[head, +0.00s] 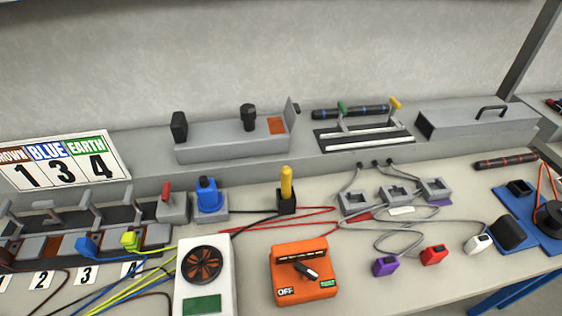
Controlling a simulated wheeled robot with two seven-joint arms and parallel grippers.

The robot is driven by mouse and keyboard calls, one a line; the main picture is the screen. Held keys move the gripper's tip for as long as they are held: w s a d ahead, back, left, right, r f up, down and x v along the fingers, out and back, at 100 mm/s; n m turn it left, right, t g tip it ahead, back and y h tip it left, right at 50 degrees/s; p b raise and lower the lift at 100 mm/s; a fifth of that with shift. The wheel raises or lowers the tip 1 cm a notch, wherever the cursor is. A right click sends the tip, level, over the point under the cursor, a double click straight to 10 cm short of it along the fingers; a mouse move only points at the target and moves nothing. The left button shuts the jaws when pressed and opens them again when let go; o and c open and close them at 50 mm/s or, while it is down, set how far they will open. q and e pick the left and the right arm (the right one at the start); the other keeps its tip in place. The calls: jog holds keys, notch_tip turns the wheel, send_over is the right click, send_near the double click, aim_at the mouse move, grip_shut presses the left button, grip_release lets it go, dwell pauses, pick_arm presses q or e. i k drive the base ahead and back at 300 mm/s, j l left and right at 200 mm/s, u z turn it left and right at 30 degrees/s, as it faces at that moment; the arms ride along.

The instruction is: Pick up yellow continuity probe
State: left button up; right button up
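The yellow continuity probe (286,183) stands upright in a small black holder (286,205) near the middle of the bench. Neither of my grippers shows in the head view. Nothing touches the visible part of the probe, and its lower end is hidden in the holder. A cable reaches the holder from the left, and red leads lie beside it.
An orange switch box (304,270) and a white fan unit (205,272) stand in front. A blue connector (208,194) is left of the holder. Grey sockets (395,194) and cables lie right. A grey ledge (150,165) runs behind.

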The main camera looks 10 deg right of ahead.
aim_at(286, 171)
jog(key=l+u, duration=0.45)
jog(key=k+l+u, duration=0.15)
jog(key=u, duration=0.25)
jog(key=k+l+u, duration=0.2)
jog(key=l+u, duration=0.25)
jog(key=k+l+u, duration=0.15)
jog(key=u, duration=0.25)
